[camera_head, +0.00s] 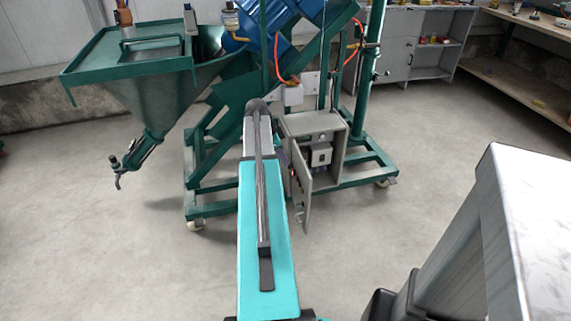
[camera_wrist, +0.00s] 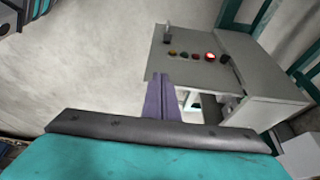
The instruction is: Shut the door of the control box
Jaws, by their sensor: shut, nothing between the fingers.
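The grey control box (camera_head: 327,128) is mounted on the green machine frame in the head view. Its door (camera_head: 303,187) stands open, swung out toward me, so the inside shows. In the wrist view the door (camera_wrist: 207,72) carries a row of buttons, one lit red, and the box body (camera_wrist: 272,98) lies at the right. My gripper (camera_wrist: 162,82) is purple and shut, with nothing in it. Its tip is close to the door's near edge; I cannot tell whether they touch. In the head view my arm hides most of the gripper.
The green wheeled frame (camera_head: 215,207) and its posts surround the box. A green hopper (camera_head: 155,95) stands at the left. Grey cabinets (camera_head: 387,45) and a wooden bench (camera_head: 520,88) are at the back right. The floor (camera_head: 400,220) right of the box is clear.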

